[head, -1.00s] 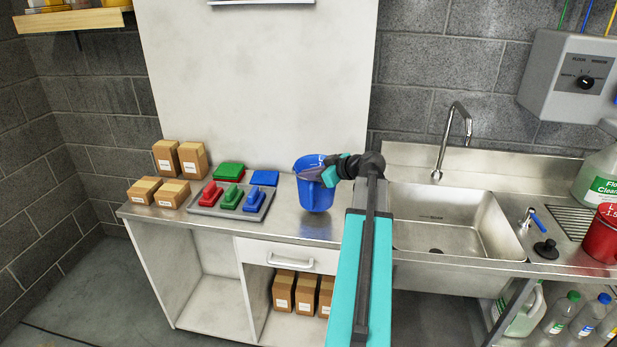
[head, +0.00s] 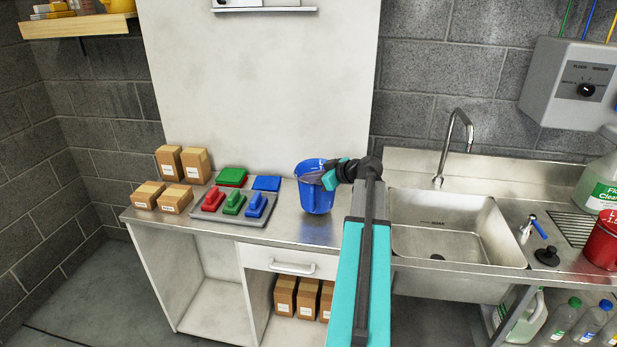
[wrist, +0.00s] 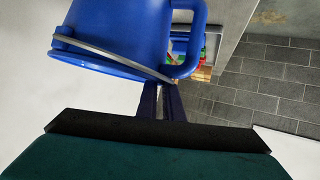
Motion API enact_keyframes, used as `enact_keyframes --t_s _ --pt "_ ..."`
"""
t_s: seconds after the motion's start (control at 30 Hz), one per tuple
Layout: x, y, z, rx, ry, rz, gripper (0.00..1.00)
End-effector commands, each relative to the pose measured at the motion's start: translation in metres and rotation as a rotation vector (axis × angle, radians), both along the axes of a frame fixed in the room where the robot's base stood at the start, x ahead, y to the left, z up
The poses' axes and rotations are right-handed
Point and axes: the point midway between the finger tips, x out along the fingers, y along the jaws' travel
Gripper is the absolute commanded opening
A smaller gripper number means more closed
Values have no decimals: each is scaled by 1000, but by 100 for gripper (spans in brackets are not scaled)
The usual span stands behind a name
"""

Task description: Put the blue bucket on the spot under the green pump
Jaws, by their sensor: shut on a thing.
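The blue bucket (head: 317,199) is upright at the right end of the metal worktop, left of the sink. Whether its base touches the worktop is hard to tell. My gripper (head: 330,180) is shut on it at its right side. In the wrist view my gripper (wrist: 160,101) reaches the blue bucket (wrist: 115,35) beside its blue side handle, with a grey wire bail across it. The exact contact is partly hidden. No green pump can be made out; a green-handled block (head: 234,204) sits in a grey tray.
The grey tray (head: 225,217) also holds red and blue blocks. Green (head: 232,175) and blue (head: 267,183) pads lie behind it. Cardboard boxes (head: 174,198) stand at the left. The sink (head: 445,240) is right of my arm. Worktop between tray and bucket is clear.

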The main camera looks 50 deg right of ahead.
Motion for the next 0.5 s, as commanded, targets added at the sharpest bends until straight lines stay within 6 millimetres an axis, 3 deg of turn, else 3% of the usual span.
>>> enact_keyframes --t_s 0.5 --pt "0 0 -26 -2 -6 -1 0"
